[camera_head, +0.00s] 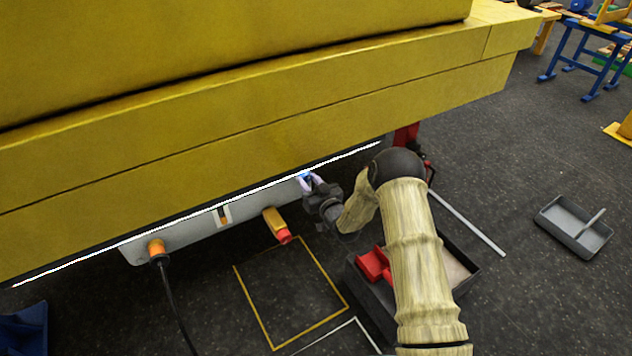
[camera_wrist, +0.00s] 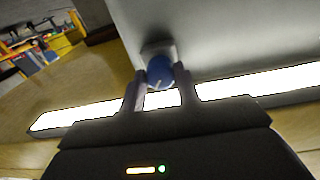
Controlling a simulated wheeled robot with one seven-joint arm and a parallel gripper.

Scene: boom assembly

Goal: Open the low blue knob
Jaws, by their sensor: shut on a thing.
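The low blue knob (camera_wrist: 160,72) sits on the grey panel (camera_wrist: 215,35), straight between the two fingers of my gripper (camera_wrist: 160,90) in the wrist view. The fingers are closed against its sides. In the head view my gripper (camera_head: 306,183) reaches the right end of the grey panel (camera_head: 190,235), under the yellow body's lower edge. Only a small bit of blue shows between the fingertips there, and the rest of the knob is hidden.
An orange connector with a red end (camera_head: 278,226) and an orange plug with a black cable (camera_head: 157,250) are on the panel. The yellow body (camera_head: 250,130) overhangs it. A dark bin with red parts (camera_head: 462,262) stands below my arm. A grey tray (camera_head: 573,228) lies at right.

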